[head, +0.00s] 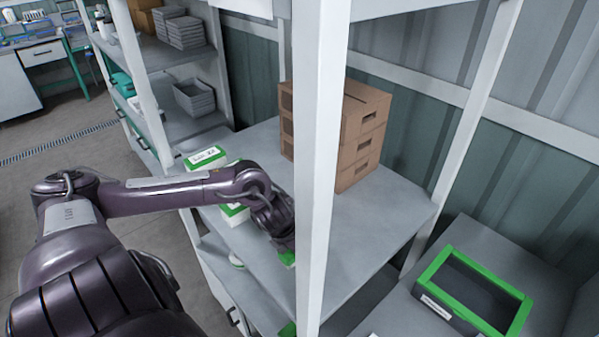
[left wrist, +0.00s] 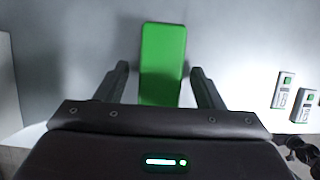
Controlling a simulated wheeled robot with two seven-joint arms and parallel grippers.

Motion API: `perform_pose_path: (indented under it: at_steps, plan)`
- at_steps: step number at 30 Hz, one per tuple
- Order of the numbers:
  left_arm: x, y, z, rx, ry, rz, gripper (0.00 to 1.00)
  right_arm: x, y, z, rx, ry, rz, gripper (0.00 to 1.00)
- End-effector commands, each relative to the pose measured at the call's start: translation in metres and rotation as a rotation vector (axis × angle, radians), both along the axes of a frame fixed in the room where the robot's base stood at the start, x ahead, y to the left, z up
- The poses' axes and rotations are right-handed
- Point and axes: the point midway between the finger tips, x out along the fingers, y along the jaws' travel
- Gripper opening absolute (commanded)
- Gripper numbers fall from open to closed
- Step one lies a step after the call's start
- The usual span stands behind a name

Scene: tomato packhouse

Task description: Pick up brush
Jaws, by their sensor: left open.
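A green, flat, rounded block (left wrist: 162,45), which looks like the brush seen from above, lies on the grey surface in the left wrist view. No bristles show. In the head view only a small green part (head: 288,258) shows beside my left gripper (head: 284,240), partly hidden by it and the white post. My left gripper (left wrist: 160,72) is open, with one finger on each side of the block's near end. A gap shows on both sides. I cannot tell how far the fingers are above the shelf. My right gripper is not in view.
A white shelf post (head: 318,170) stands just right of my gripper. Brown cartons (head: 360,135) are stacked farther back on the shelf (head: 385,215). Green-and-white boxes (head: 206,157) are beside my forearm. Two small grey devices (left wrist: 283,88) lie to the right. A green-rimmed crate (head: 433,270) is lower right.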

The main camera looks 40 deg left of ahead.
Motion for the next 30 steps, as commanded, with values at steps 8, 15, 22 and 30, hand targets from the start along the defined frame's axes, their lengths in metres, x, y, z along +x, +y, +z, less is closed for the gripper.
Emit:
perform_pose_path:
  at_steps: [8,15,22,30]
  plan:
    - [0.0002,0.0001,-0.0027,0.0,0.0,-0.001,0.62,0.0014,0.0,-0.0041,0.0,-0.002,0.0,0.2]
    - [0.0001,0.0001,-0.0024,0.0,0.0,0.0,0.62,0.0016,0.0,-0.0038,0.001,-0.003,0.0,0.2]
    - [0.0001,0.0001,-0.0025,0.0,0.0,0.0,0.33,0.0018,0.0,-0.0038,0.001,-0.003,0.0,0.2]
    - [0.0002,0.0002,-0.0024,0.0,-0.001,0.0,0.13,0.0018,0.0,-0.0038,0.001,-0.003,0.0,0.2]
